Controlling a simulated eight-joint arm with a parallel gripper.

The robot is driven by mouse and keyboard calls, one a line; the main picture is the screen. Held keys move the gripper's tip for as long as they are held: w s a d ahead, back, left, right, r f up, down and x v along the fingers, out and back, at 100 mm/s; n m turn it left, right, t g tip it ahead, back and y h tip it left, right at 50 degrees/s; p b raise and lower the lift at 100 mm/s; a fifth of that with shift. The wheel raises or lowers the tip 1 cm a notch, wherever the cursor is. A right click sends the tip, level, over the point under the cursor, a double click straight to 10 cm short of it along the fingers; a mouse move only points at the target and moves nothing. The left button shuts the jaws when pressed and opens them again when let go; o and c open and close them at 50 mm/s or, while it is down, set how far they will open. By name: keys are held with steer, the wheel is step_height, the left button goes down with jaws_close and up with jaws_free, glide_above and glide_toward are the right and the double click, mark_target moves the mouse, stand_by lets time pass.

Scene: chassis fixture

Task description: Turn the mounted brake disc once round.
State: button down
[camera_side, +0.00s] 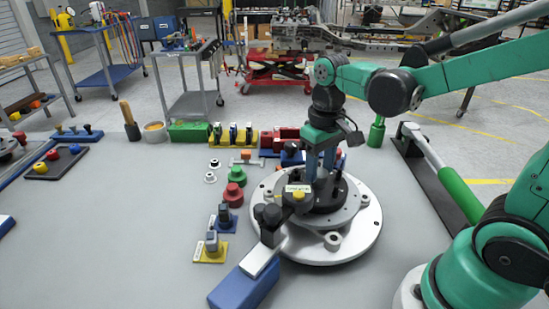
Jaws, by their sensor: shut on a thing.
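The brake disc (345,217) is a grey round plate with a raised dark hub (325,197) at its middle. It lies flat on a wider pale round base (362,240) at the right of the table. My gripper (324,172) points down over the hub, with its bluish fingers on either side of the hub's middle. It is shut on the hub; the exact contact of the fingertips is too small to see. A dark caliper-like block (297,199) with a yellow knob sits over the disc's left edge.
A blue block with a pale top (243,287) stands at the front left of the base. Red and green knobs (236,175) and small yellow-based fixtures (210,250) stand left of it. A green-handled lever (460,193) lies at right. The table's left middle is clear.

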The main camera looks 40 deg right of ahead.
steer(key=n, duration=1.2)
steer(key=shift+n, duration=0.4)
steer(key=n, duration=1.6)
steer(key=c, duration=0.7)
jaws_free()
